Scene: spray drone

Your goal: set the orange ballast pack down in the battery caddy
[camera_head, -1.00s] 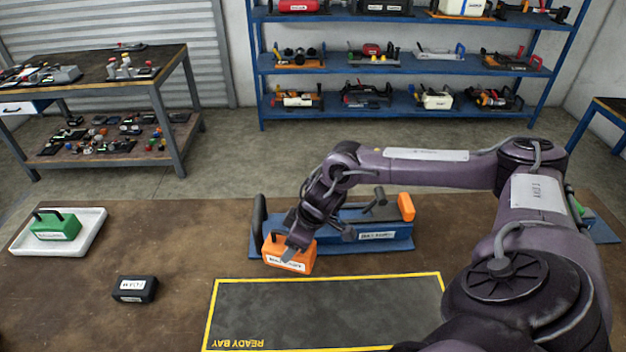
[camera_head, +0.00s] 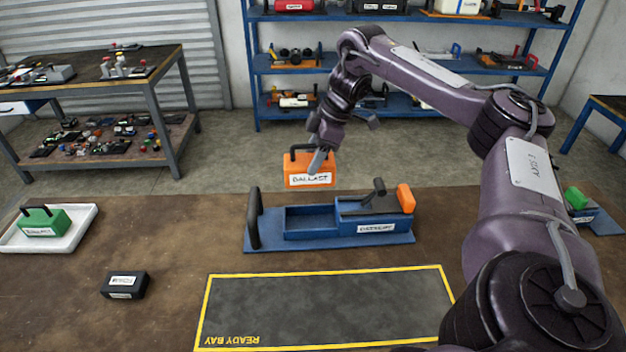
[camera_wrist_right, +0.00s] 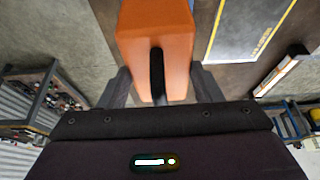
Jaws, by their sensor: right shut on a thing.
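My right gripper (camera_head: 318,160) is shut on the dark handle of the orange ballast pack (camera_head: 309,181), label facing the head camera. The pack hangs upright in the air, apart from everything below. In the right wrist view, the orange pack (camera_wrist_right: 155,30) sits between the fingers. Below it in the head view stands a blue unit (camera_head: 300,236) with an empty open compartment at left, a black upright handle, and a lever and orange end block at right. Its label is hard to read; I cannot tell surely whether it is the battery caddy. My left gripper is out of view.
A white tray (camera_head: 85,228) holds a green pack (camera_head: 42,224) at left. A black box (camera_head: 124,286) lies on the brown table. The yellow-edged ready bay (camera_head: 330,310) is empty. Another blue unit (camera_head: 605,222) stands at right, partly behind my arm.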

